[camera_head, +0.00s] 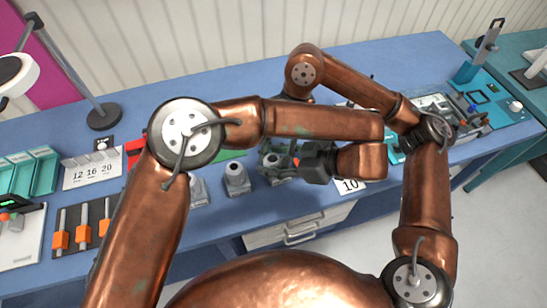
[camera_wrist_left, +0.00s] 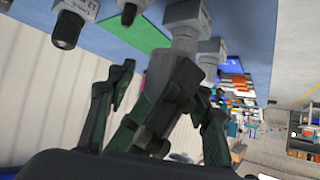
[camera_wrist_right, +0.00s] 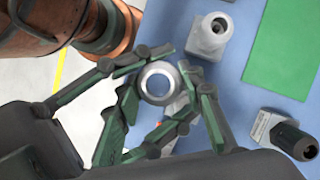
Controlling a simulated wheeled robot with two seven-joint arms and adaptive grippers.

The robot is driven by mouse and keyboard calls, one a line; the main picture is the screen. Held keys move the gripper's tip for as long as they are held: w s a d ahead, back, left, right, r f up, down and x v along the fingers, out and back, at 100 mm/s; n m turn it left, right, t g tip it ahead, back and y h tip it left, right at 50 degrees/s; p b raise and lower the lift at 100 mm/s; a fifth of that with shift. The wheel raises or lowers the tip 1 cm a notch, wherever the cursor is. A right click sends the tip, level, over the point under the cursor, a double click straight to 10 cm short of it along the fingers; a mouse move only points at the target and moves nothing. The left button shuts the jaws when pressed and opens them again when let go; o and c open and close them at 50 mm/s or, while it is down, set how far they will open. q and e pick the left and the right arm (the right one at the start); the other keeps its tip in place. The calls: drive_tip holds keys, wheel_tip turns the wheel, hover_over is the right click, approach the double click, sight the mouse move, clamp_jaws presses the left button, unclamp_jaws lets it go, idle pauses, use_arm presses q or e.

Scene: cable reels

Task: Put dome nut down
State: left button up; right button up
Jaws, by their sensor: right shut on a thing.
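The dome nut (camera_wrist_right: 157,83) is a light metal ring seen end-on in the right wrist view. My right gripper (camera_wrist_right: 160,92) is shut on it, a finger on each side. My left gripper (camera_wrist_left: 162,88) has its fingers spread, with dark finger parts and grey metal between them. In the head view my left gripper (camera_head: 316,163) is by the table's front edge, and my left forearm hides the right gripper. Grey fittings stand on the table, one (camera_wrist_right: 209,36) above the nut and one with a dark cap (camera_wrist_right: 286,136) at lower right in the right wrist view.
The blue table (camera_head: 215,222) also holds a green mat (camera_wrist_right: 287,45), a number card (camera_head: 92,170), teal bins (camera_head: 35,172) and orange-handled tools (camera_head: 82,236). A lamp stand (camera_head: 103,115) rises at the left. Both arms cross closely over the middle.

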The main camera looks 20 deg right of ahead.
use_arm(q)
drive_tip(key=shift+w+d, duration=0.15)
drive_tip(key=shift+w, duration=0.1)
drive_tip(key=c, duration=0.6)
use_arm(e)
drive_tip(key=shift+s+a, duration=0.2)
drive_tip(key=shift+s, duration=0.1)
use_arm(q)
drive_tip(key=shift+c, duration=0.5)
use_arm(e)
drive_tip(key=o, duration=1.2)
drive_tip(key=shift+o, duration=0.7)
drive_tip(key=shift+r, duration=0.1)
